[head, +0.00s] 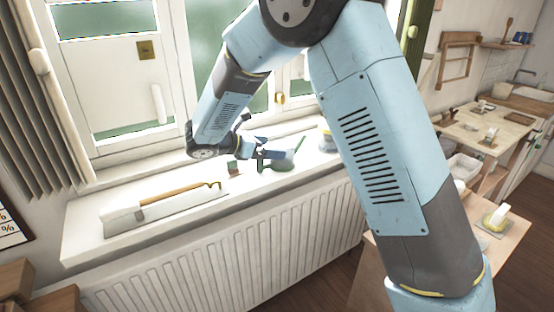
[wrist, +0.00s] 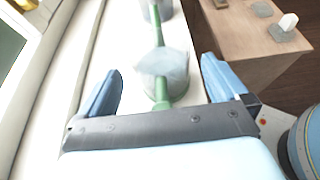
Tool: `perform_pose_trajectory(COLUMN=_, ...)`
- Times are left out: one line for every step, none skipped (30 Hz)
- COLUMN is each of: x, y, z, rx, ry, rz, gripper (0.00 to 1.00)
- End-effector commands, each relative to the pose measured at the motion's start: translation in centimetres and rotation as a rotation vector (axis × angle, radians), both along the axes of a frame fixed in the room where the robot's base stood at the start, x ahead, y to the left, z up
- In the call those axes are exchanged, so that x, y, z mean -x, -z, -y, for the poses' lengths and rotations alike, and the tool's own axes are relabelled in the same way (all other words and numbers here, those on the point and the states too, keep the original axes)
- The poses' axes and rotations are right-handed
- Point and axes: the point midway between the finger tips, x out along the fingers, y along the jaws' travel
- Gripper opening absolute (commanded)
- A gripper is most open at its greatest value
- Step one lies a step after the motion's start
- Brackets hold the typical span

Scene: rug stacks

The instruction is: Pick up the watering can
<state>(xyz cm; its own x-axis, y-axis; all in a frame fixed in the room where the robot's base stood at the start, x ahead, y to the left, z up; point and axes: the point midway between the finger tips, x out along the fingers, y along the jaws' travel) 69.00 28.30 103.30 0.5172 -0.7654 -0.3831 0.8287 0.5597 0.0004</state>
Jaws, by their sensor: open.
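The green watering can (head: 283,164) stands on the white windowsill (head: 75,240), its thin spout rising to the right in the head view. My gripper (head: 266,148) is open at the can, partly covering it in that view. In the wrist view, the can (wrist: 163,88) lies between the two spread blue fingers of my gripper (wrist: 163,68), with a gap on each side. Its pale greyish-green top and green stem-like parts show there. I cannot tell how far below the fingertips it is.
A white tool with a wooden handle (head: 165,205) lies on the sill at left. The window is behind and a radiator (head: 250,240) below. Wooden tables stand at right.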

Motion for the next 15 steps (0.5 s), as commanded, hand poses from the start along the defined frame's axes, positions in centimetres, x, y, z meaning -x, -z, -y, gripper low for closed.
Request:
perform_pose_trajectory(x=-0.34, y=0.29, z=0.62, rx=0.001, ry=0.002, rz=-0.002, gripper=1.0)
perform_pose_trajectory(x=-0.5, y=0.41, z=0.87, rx=0.002, ry=0.001, rz=-0.001, gripper=1.0)
perform_pose_trajectory(x=-0.67, y=0.55, z=1.1, rx=0.002, ry=0.001, rz=-0.001, gripper=1.0)
perform_pose_trajectory(x=-0.77, y=0.61, z=1.23, rx=0.002, ry=0.001, rz=-0.001, gripper=1.0)
perform_pose_trajectory(x=-0.84, y=0.67, z=1.31, rx=0.002, ry=-0.001, rz=-0.001, gripper=1.0)
perform_pose_trajectory(x=-0.88, y=0.69, z=1.35, rx=0.0, ry=-0.001, rz=0.0, gripper=1.0)
perform_pose_trajectory(x=-0.88, y=0.69, z=1.36, rx=0.0, ry=-0.001, rz=0.0, gripper=1.0)
perform_pose_trajectory(x=-0.88, y=0.69, z=1.35, rx=0.0, ry=-0.001, rz=0.0, gripper=1.0)
perform_pose_trajectory(x=-0.88, y=0.68, z=1.35, rx=0.001, ry=0.0, rz=-0.001, gripper=1.0)
perform_pose_trajectory(x=-0.88, y=0.68, z=1.35, rx=0.001, ry=0.0, rz=-0.001, gripper=1.0)
perform_pose_trajectory(x=-0.88, y=0.68, z=1.35, rx=0.001, ry=0.0, rz=-0.001, gripper=1.0)
perform_pose_trajectory(x=-0.88, y=0.68, z=1.35, rx=0.001, ry=0.0, rz=-0.001, gripper=0.96)
perform_pose_trajectory(x=-0.88, y=0.67, z=1.36, rx=0.001, ry=0.0, rz=-0.001, gripper=0.93)
perform_pose_trajectory(x=-0.87, y=0.67, z=1.36, rx=0.001, ry=0.0, rz=-0.001, gripper=0.9)
perform_pose_trajectory(x=-0.87, y=0.67, z=1.36, rx=0.001, ry=0.0, rz=-0.001, gripper=0.87)
